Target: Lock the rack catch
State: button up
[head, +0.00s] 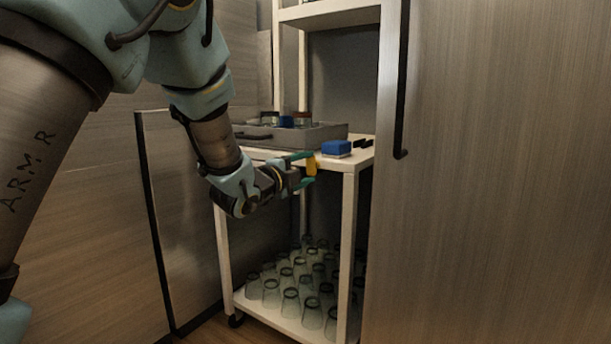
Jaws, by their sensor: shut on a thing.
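The white wheeled rack (350,225) stands between wood-grain panels. A small yellow piece (311,166), which looks like the rack catch, is at the front edge of its upper shelf. My gripper (308,169) reaches it from the left, with one teal finger above and one below. It is shut on the yellow piece. I cannot tell from this view whether the catch is locked, and the fingers hide part of it.
A grey tray (325,131) with jars and a blue item sits on the upper shelf. A blue block (337,147) lies near the shelf's front. Upturned glasses (290,300) fill the lower shelf. A tall panel with a dark handle (401,100) stands close on the right.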

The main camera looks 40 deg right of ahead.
dwell(0.3)
jog(key=shift+s, duration=0.1)
jog(key=o, duration=1.4)
jog(key=v, duration=1)
jog(key=shift+a, duration=0.4)
